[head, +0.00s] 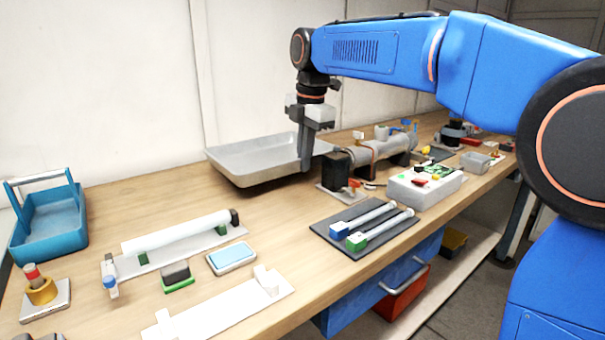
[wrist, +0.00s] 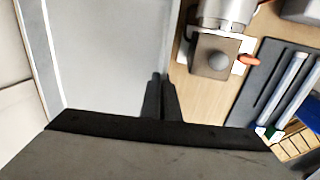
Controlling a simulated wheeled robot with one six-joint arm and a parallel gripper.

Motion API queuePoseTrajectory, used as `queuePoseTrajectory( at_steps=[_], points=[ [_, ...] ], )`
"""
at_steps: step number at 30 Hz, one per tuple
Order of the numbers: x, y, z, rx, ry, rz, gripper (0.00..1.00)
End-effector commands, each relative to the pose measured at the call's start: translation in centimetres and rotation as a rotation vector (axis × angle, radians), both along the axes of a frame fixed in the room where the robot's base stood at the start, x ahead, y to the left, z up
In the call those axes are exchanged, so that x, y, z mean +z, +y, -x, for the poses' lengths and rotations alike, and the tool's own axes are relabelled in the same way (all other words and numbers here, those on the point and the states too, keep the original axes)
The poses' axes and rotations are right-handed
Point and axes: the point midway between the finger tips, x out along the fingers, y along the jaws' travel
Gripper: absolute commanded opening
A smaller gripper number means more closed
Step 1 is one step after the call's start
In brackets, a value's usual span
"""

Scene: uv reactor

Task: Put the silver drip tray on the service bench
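The silver drip tray (head: 232,166) is a wide, shallow grey pan at the back middle of the wooden service bench (head: 150,215). I cannot tell whether it rests flat on the wood or hangs just above it. My gripper (head: 305,166) points down at the tray's near right rim. In the wrist view the two black fingertips (wrist: 161,88) are close together with the rim between them, and the tray (wrist: 105,50) fills the left and middle. The far fingertip is partly hidden in the head view.
Right of the tray stands a grey cylinder unit (head: 352,160) with a black end block. A dark mat (head: 345,243) with two tubes and a white box (head: 425,190) lie in front. A blue caddy (head: 50,225) stands far left. Bare wood lies left of the tray.

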Motion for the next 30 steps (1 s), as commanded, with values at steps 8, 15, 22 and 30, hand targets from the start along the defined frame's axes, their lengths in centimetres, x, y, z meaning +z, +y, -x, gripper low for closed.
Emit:
queuePoseTrajectory(
  at_steps=[8, 15, 22, 30],
  points=[
    [-3.0, 0.0, 0.0, 0.0, 0.001, 0.001, 0.0],
    [-4.0, 0.0, 0.0, 0.0, -0.002, -0.001, 0.0],
    [-4.2, 0.0, 0.0, 0.0, 0.0, 0.0, 0.07],
    [-4.2, 0.0, 0.0, 0.0, 0.0, 0.0, 0.21]
  ],
)
